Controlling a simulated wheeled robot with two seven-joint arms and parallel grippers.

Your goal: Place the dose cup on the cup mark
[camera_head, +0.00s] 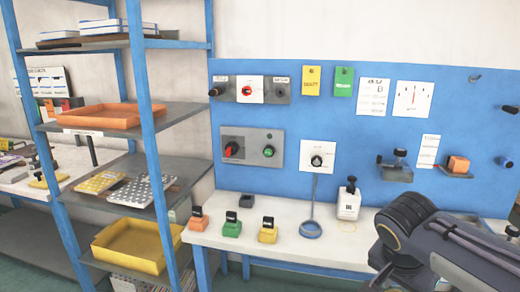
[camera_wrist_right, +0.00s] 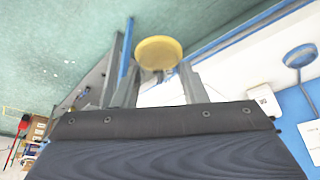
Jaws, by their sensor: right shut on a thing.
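The dose cup (camera_wrist_right: 159,52) shows in the right wrist view as a round yellow shape at the fingertips. My right gripper (camera_wrist_right: 155,76) is shut on it and holds it beyond the dark palm. In the head view my right arm enters from the lower right, but its gripper and the cup are not visible. A thin pale yellow ring (camera_head: 347,226), which looks like the cup mark, lies on the white bench in front of a white bottle (camera_head: 348,205). Nothing is seen standing on the ring. My left gripper is in neither view.
The white bench (camera_head: 290,250) runs below a blue pegboard. A blue-framed shelf with trays (camera_head: 140,245) stands at left. Bare bench lies between ring stand and bottle.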

